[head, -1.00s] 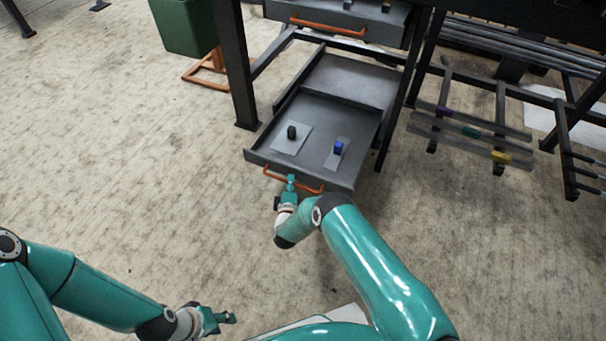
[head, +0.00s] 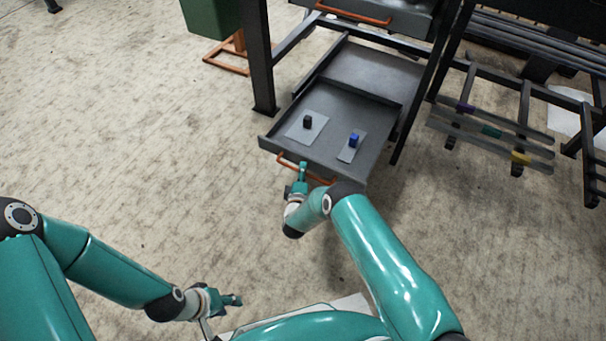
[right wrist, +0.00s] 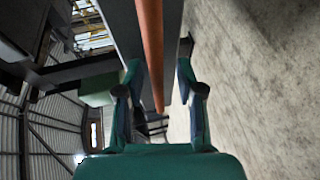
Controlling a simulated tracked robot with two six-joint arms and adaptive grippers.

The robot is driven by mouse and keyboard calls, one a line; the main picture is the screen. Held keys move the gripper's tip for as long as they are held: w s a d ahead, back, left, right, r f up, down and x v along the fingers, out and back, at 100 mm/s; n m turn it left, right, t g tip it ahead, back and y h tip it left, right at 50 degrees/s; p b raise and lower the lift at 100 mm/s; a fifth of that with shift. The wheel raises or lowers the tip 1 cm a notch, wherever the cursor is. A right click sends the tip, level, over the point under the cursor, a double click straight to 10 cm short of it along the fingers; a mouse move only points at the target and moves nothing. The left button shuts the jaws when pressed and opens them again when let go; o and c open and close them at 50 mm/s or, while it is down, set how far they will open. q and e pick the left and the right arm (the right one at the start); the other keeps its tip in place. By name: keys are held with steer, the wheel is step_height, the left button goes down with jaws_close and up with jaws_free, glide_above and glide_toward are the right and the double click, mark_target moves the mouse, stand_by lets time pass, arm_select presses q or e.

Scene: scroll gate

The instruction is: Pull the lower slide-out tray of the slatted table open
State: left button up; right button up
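The lower slide-out tray (head: 322,158) is a dark grey shallow tray that stands well out from under the slatted table (head: 261,60). Its orange handle (head: 321,181) runs along the front. My right gripper (head: 303,166) is at the left part of this handle. In the right wrist view the orange handle (right wrist: 151,45) passes between the two fingers of my right gripper (right wrist: 158,75), which stand apart with gaps on both sides. My left gripper (head: 235,299) is low in the head view, over the floor, away from the tray; its finger opening is too small to tell.
A black block (head: 308,121) and a blue block (head: 354,140) stand on light pads in the tray. An upper drawer with an orange handle (head: 352,13) is above. A green bin (head: 211,18) is left, a slatted rack (head: 490,131) right. The floor before the tray is clear.

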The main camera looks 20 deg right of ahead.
steer(key=shift+s, duration=0.1)
steer(key=v, duration=1.1)
steer(key=shift+s+a, duration=0.25)
steer(key=shift+s, duration=0.1)
